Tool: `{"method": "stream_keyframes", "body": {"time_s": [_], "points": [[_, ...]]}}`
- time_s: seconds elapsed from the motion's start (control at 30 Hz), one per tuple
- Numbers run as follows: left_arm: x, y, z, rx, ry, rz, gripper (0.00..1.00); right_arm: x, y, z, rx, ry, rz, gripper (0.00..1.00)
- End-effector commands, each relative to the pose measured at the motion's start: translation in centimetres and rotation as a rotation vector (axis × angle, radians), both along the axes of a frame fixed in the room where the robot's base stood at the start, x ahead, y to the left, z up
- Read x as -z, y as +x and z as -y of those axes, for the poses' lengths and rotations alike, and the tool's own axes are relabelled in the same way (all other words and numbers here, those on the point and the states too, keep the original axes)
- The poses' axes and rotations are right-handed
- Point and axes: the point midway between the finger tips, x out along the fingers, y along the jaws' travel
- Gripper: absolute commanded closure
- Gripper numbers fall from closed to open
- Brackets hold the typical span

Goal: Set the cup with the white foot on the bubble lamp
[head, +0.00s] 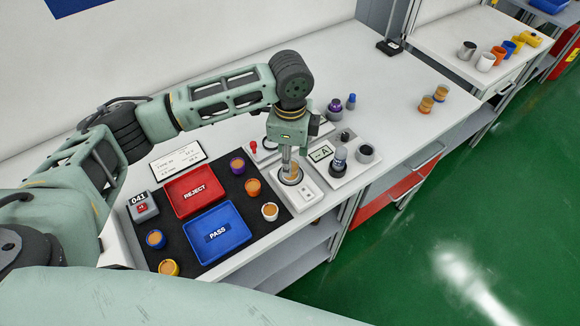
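My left gripper (289,168) points down over a white station with a round dark-rimmed pad (304,196). A cup with a tan top (293,172) shows at its fingertips, just over or on the pad. The fingers partly hide this cup; its foot colour and whether the fingers grip it are unclear. A white cup with a tan top (270,212) stands on the black mat (250,229), left of the station. No lamp is labelled; the round pad may be the bubble lamp. My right gripper is not in view.
The mat holds a red REJECT tray (181,206), a blue PASS tray (195,247), and purple (237,166), orange (253,188), blue (155,240) and yellow (168,269) cups. Right of the pad, a station carries a dark-based bottle (339,157). Two tan cups (426,105) stand farther right.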

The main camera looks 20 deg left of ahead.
Motion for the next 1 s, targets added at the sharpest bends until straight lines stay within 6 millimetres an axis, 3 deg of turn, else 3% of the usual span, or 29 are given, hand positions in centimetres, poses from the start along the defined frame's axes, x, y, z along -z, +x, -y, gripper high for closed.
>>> {"method": "stream_keyframes", "body": {"time_s": [0.2, 0.4, 1.0], "points": [[-4.4, 0.1, 0.0, 0.001, -0.001, 0.003, 0.55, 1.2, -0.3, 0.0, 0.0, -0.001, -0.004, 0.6], [-6.9, 0.0, 0.0, 0.0, 0.0, 0.001, 0.55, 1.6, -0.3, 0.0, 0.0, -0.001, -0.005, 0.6], [-7.4, 0.0, 0.0, 0.0, 0.0, -0.001, 0.55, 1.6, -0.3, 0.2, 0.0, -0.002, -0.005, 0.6]]}}
